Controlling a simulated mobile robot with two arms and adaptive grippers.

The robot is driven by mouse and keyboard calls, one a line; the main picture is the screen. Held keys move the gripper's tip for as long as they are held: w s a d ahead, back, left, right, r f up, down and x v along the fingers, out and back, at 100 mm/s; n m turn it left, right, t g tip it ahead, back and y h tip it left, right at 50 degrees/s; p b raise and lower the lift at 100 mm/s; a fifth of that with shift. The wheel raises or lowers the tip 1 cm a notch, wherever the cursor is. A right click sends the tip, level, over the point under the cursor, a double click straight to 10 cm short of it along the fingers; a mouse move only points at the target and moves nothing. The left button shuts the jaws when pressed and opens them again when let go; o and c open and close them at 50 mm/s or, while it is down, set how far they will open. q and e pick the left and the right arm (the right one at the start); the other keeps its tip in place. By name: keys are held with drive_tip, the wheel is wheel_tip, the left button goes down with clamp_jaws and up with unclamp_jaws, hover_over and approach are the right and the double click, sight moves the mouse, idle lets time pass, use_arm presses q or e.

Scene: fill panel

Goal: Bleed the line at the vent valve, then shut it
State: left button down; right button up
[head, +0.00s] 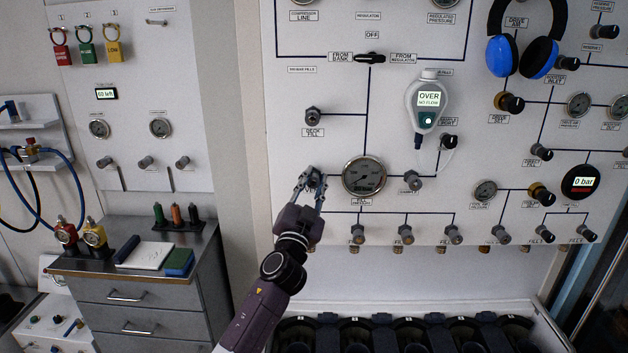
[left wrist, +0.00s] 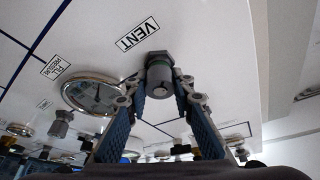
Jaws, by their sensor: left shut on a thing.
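The vent valve knob (left wrist: 160,75) is a grey cylinder on the white panel, beside a label reading VENT (left wrist: 137,34) in the left wrist view. My left gripper (head: 312,181) is at this knob, left of the large fill pressure gauge (head: 363,176). Its two fingers are shut on the knob, one on each side. In the head view the fingers cover most of the knob, and how far it is turned cannot be told. A handheld meter (head: 428,98) on the panel reads OVER, NO FLOW. My right gripper is in neither view.
The deck fill knob (head: 313,116) is above my gripper, and a row of fill valves (head: 406,236) runs below. A round display (head: 580,182) at right reads 0 bar. A grey drawer cabinet (head: 140,262) stands at left; blue-and-black headphones (head: 536,58) hang upper right.

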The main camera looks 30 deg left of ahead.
use_arm(q)
drive_tip(key=c, duration=1.6)
unclamp_jaws()
drive_tip(key=v, duration=1.2)
